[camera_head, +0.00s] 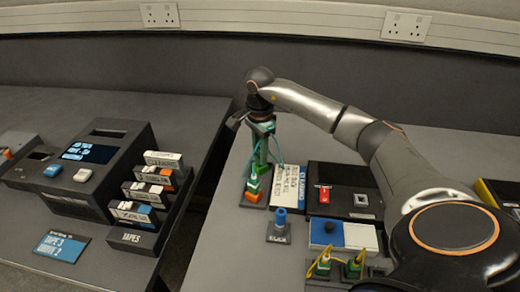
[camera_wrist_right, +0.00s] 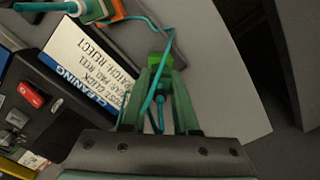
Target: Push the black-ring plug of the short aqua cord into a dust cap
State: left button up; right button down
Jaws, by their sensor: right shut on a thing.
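My right gripper (camera_head: 260,160) points down at the back left of the right-hand bench. In the right wrist view, its green fingers (camera_wrist_right: 158,80) are shut near a bright green piece (camera_wrist_right: 158,60) at their tips. An aqua cord (camera_wrist_right: 168,42) runs past the fingers and loops toward an orange-and-white piece (camera_wrist_right: 112,10). That orange piece also shows in the head view (camera_head: 252,195), just below the gripper. I cannot make out a black ring on the held piece, and the fingers hide part of it. I cannot identify a dust cap for certain. My left gripper is not in view.
A white cleaning card (camera_head: 287,185) lies right of the gripper. A blue cylinder (camera_head: 281,217) stands on a small grey base in front. A black panel with a red switch (camera_head: 324,194) and a blue-and-white tray (camera_head: 358,237) are further right. A gap separates the left bench.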

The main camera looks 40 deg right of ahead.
jog(key=shift+f, duration=0.4)
dwell(0.8)
jog(key=c, duration=0.6)
grip_release()
jog(key=shift+r, duration=0.1)
jog(key=shift+r+p, duration=2.05)
jog(key=shift+r, duration=0.3)
